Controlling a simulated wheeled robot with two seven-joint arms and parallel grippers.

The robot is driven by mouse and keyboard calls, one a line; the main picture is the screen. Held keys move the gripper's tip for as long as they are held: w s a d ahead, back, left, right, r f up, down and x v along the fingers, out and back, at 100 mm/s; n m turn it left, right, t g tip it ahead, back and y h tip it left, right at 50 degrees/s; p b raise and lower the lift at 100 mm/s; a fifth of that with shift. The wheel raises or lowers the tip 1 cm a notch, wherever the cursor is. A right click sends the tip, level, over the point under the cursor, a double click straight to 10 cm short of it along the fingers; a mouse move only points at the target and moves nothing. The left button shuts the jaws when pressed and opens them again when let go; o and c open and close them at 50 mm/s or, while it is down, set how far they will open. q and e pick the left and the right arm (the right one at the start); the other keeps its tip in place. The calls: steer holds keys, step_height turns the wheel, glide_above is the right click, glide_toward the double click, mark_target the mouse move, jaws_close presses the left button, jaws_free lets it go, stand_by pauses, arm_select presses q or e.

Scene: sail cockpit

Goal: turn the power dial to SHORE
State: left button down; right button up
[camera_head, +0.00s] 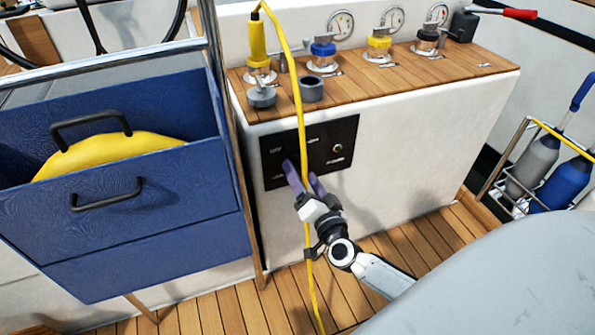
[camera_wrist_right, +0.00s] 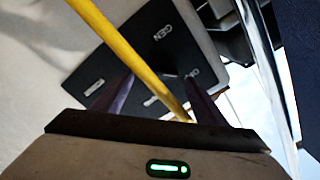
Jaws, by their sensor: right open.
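The black power panel (camera_head: 324,131) is on the white console's front face, with small white labels and a small round indicator at its right. In the right wrist view the panel (camera_wrist_right: 108,63) is tilted, and GEN and OFF can be read. The power dial cannot be clearly made out; my fingers and the yellow cable cover part of the panel. My right gripper (camera_head: 301,172) is open in front of the panel's lower part, its purple fingers pointing at it. The wrist view shows the fingers (camera_wrist_right: 158,88) apart, with no object clearly held. My left gripper is out of view.
A yellow cable (camera_head: 299,90) hangs from a yellow plug (camera_head: 257,42) past the panel and my right gripper; it also crosses the wrist view (camera_wrist_right: 125,43). A blue drawer (camera_head: 150,215) stands open at left. A bottle rack (camera_head: 497,172) is at right.

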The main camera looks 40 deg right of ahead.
mark_target(297, 168)
steer(key=shift+x, duration=1.6)
steer(key=shift+c, duration=0.5)
steer(key=c, duration=1)
steer(key=shift+o, duration=0.2)
